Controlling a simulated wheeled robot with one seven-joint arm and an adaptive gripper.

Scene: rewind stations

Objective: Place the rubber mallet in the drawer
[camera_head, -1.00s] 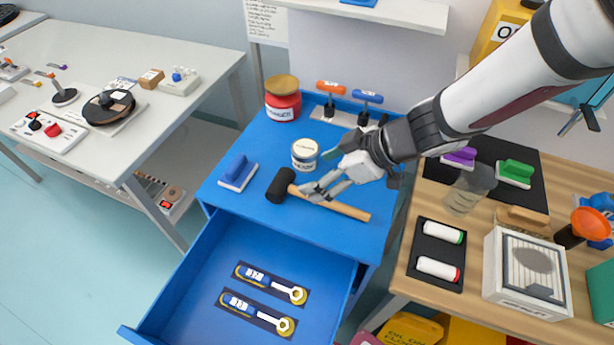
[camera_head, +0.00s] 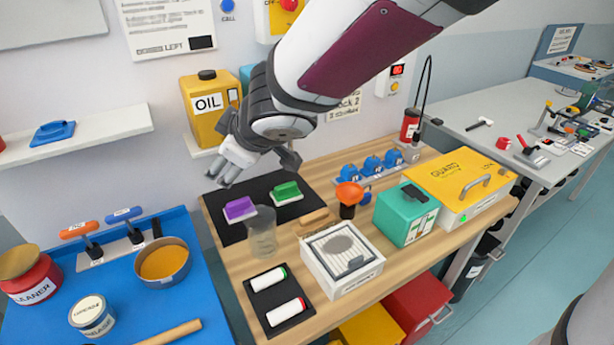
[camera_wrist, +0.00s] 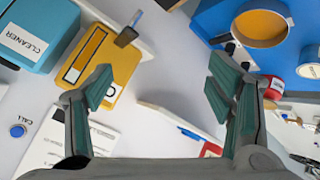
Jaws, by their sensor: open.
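The rubber mallet shows only as its wooden handle (camera_head: 170,333) at the bottom edge of the head view. It lies on the blue cabinet top (camera_head: 135,291); its black head is out of view. The drawer is outside both current views. My gripper (camera_head: 228,178) is open and empty, raised in front of the wall near the oil can, up and to the right of the mallet. In the wrist view my gripper (camera_wrist: 161,82) has its fingers spread wide with nothing between them.
A round pan (camera_head: 163,263), cleaner jar (camera_head: 32,279) and small tin (camera_head: 92,316) stand on the blue top. The oil can (camera_head: 207,105) is on a wall shelf behind my gripper. The wooden bench to the right holds brushes, a beaker (camera_head: 262,232) and a white box (camera_head: 341,258).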

